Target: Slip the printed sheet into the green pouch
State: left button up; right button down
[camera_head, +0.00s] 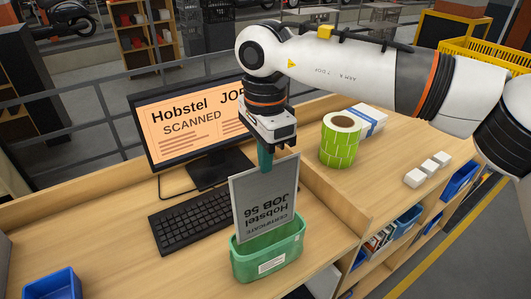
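The printed sheet (264,201) is grey with a pale border, and its text "Hobstel JOB 56" appears upside down. It stands nearly upright, slightly tilted. My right gripper (266,160) is at its top edge, with teal fingers closed on it. The green pouch (268,258) stands open on the desk with a white label on its front. The sheet's lower edge is at the pouch's mouth, and its lowest part is hidden by the pouch, so I cannot tell how deep it sits. My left gripper is not in view.
A monitor (190,118) reading "SCANNED" and a black keyboard (190,220) are left of the sheet. A green label roll (339,140), a white-blue box (366,121) and small white blocks (428,170) lie right. A blue bin (52,284) is at front left.

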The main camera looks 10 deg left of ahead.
aim_at(266, 179)
notch_tip(266, 179, down, 5)
jog(key=b, duration=0.3)
jog(key=shift+f, duration=0.15)
jog(key=shift+w+f+b, duration=0.1)
jog(key=shift+f+b, duration=1.2)
jog(key=shift+f, duration=0.1)
jog(key=c, duration=1.6)
grip_release()
jog(key=shift+r, duration=0.15)
